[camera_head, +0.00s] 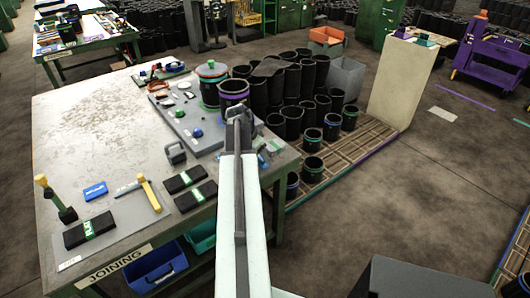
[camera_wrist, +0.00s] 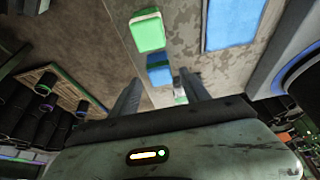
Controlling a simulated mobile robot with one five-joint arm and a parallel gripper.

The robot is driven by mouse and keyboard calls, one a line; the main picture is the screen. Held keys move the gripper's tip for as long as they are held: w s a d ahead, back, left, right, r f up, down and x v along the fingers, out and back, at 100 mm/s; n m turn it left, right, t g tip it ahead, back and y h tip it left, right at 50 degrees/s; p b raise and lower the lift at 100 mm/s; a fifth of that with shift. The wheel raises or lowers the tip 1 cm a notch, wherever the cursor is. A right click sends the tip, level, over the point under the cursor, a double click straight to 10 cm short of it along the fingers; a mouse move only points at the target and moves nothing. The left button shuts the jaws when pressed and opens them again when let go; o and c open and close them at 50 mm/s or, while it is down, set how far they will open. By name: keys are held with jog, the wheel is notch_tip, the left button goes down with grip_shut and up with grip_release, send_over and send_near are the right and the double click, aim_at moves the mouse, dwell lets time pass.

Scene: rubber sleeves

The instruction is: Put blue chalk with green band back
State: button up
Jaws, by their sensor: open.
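In the head view, my gripper (camera_head: 236,113) is at the table's right part, in front of a black sleeve with a purple band (camera_head: 233,92). In the wrist view, my gripper (camera_wrist: 160,80) is open, with a small blue block (camera_wrist: 158,72) seen between and beyond the fingertips. A green block (camera_wrist: 148,31) lies beyond it. A small pale and green piece (camera_wrist: 180,95) shows by the right finger. I cannot tell which of these is the blue chalk with a green band. In the head view, small blue (camera_head: 264,160) and green pieces (camera_head: 278,145) lie just right of my arm.
The worktable (camera_head: 90,120) carries a grey board (camera_head: 180,122), black boxes with green labels (camera_head: 89,230), a blue box (camera_head: 95,191) and a yellow-handled tool (camera_head: 150,195). Black sleeves (camera_head: 292,122) crowd the pallet (camera_head: 345,165) at right.

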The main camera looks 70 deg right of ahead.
jog(key=p+v, duration=0.5)
jog(key=v, duration=0.2)
jog(key=shift+a+r, duration=0.15)
jog(key=shift+r, duration=0.25)
jog(key=shift+w, duration=0.1)
jog(key=w+a+f+n+t+y, duration=0.15)
jog(key=w+a+n, duration=0.85)
jog(key=w+a, duration=1.4)
jog(key=w+a+n+y, duration=0.1)
jog(key=a+n, duration=0.6)
jog(key=a, duration=1.2)
jog(key=w+a+n+t+y, duration=0.1)
jog(key=w+a+n, duration=0.2)
jog(key=a, duration=1.6)
jog(key=n, duration=0.4)
jog(key=shift+w+a+f+n, duration=0.2)
jog(key=shift+a+n, duration=0.15)
jog(key=shift+n, duration=0.05)
